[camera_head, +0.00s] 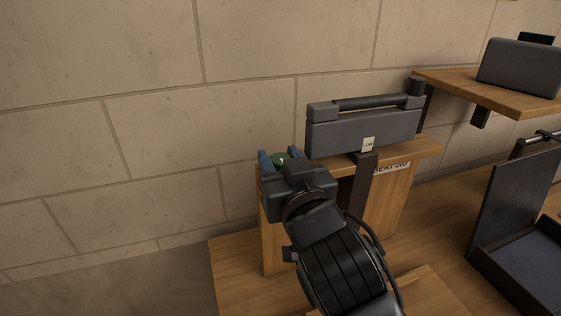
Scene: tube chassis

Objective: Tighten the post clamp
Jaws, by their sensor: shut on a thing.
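A dark upright post (361,182) runs down the stand's front below a small pale tag. I cannot tell which part is the post clamp itself.
A wooden shelf (455,84) at the upper right carries a grey box (520,66). A dark upright panel and tray (512,210) stand at the right on the wooden bench (232,268). A stone-block wall (150,130) is behind. Free space lies left of the stand.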

